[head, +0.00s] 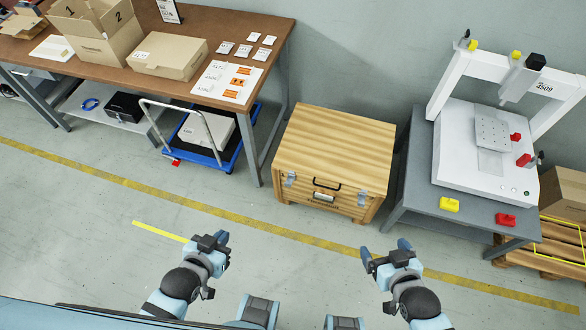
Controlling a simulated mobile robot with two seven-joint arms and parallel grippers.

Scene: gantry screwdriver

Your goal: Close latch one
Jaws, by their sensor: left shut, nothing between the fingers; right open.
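A wooden chest (338,150) stands on the floor between two tables, with its lid down. Its front has a dark handle (327,186), a metal latch on the left (290,179) and another metal latch on the right (364,197). Which one is latch one, and whether either is fastened, is too small to tell. My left gripper (221,240) is shut and empty, low in front and to the left of the chest. My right gripper (385,249) is open and empty, in front and to the right. Both are apart from the chest.
A brown table (190,35) with cardboard boxes stands at the left, with a blue cart (228,152) under it. A grey table (415,180) carries a white gantry machine (455,150) at the right. The floor before the chest is clear.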

